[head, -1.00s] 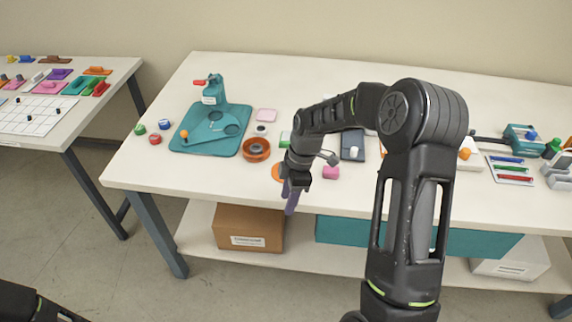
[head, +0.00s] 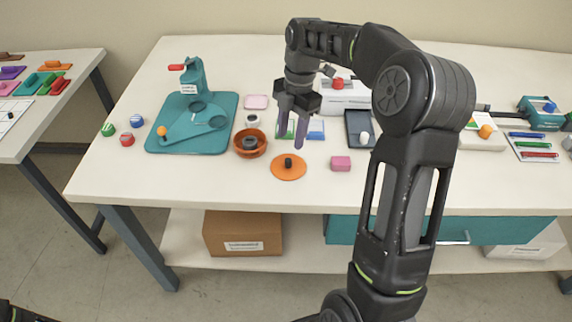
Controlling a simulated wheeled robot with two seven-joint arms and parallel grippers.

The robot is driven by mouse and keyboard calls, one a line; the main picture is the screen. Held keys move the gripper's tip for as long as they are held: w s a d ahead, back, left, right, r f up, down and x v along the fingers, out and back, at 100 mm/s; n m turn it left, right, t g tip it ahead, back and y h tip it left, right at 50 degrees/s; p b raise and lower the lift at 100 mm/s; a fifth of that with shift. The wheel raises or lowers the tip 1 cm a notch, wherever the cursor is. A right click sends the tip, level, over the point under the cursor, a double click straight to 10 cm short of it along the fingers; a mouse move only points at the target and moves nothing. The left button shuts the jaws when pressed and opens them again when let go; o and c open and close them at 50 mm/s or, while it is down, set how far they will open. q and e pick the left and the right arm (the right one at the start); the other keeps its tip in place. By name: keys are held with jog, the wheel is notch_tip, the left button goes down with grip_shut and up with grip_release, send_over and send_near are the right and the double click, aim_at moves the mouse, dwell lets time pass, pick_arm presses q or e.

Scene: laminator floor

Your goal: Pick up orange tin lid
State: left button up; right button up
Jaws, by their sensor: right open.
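The orange tin lid (head: 294,172) is a flat orange disc with a small dark knob in its middle. It lies on the white table near the front edge. My right gripper (head: 291,145) is open and empty, with its two purple-grey fingers pointing down. It shows just behind and above the lid, apart from it. An orange-brown round tin (head: 240,148) with a dark middle stands to the left of the lid. My left gripper is not in view; only a bit of dark arm shows at the bottom left corner.
A pink block (head: 341,164) lies right of the lid. A teal press on a teal base (head: 165,143) stands at left. A dark tray (head: 359,124) and a white box (head: 345,98) are behind. The front table edge is clear.

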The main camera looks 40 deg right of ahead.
aim_at(289, 159)
jog(key=shift+a+f, duration=0.2)
jog(key=shift+f, duration=1.2)
jog(key=f, duration=0.2)
jog(key=f+p, duration=0.1)
jog(key=f, duration=0.2)
jog(key=shift+s+a+f, duration=0.1)
jog(key=shift+s+a, duration=0.05)
jog(key=shift+a, duration=0.05)
jog(key=shift+c, duration=0.4)
grip_shut()
